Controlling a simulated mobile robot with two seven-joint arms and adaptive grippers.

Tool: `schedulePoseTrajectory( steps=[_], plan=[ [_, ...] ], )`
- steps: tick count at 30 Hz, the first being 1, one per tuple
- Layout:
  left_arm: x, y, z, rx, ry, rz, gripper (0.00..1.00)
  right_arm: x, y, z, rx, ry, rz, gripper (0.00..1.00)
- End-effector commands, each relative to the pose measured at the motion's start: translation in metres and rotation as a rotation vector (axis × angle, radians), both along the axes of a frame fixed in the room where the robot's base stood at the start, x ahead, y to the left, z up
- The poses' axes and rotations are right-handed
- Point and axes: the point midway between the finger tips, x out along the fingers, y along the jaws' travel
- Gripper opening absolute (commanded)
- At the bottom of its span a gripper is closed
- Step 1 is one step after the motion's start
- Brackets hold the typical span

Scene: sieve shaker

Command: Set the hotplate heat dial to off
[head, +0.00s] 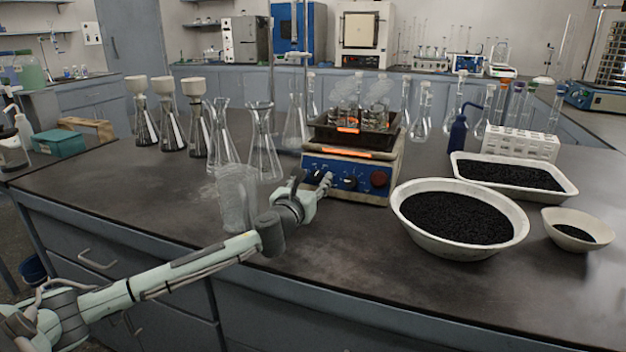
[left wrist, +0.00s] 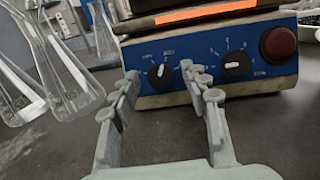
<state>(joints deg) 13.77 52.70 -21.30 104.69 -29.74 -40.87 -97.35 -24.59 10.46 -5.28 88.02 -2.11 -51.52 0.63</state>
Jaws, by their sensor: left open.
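The hotplate (head: 395,165) stands on the dark bench, with a blue front panel and a glowing orange strip. In the left wrist view its panel (left wrist: 190,99) carries two black dials. The left dial (left wrist: 159,76) has its white pointer roughly upright; the right dial (left wrist: 236,66) has its white pointer nearly level. The labels are too small to read, so I cannot tell which dial is heat. My left gripper (head: 322,184) is open before the panel's left part. In the wrist view its fingers (left wrist: 165,85) are spread on either side of the left dial, with no clear contact.
A red button (left wrist: 279,44) sits right of the dials. Flasks steam in a tray (head: 335,133) atop the hotplate. A clear glass beaker (head: 237,200) and an Erlenmeyer flask (head: 263,150) stand left of my gripper. A white bowl (head: 408,222) of black granules stands right.

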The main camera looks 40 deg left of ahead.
Motion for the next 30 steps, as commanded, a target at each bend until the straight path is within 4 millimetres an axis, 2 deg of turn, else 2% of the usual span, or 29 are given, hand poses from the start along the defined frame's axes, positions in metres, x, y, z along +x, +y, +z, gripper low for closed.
schedulePoseTrajectory(
  steps=[2,12,23,30],
  plan=[
    [-0.0002,-0.0001,0.0000,0.000,0.000,0.000,0.42,0.0013,0.0004,0.0010,0.000,-0.002,0.000,0.40],
    [-0.0003,0.0001,0.0001,0.000,0.000,0.001,0.00,-0.0045,0.0020,-0.0006,0.003,0.009,-0.002,0.40],
    [-0.0002,-0.0009,0.0000,-0.047,-0.011,0.019,0.00,-0.0080,0.0067,-0.0016,0.010,0.013,-0.006,0.40],
    [0.0005,-0.0023,0.0010,-0.185,-0.046,0.075,0.00,-0.0076,0.0062,-0.0014,0.010,0.012,-0.006,0.40]
  ],
)
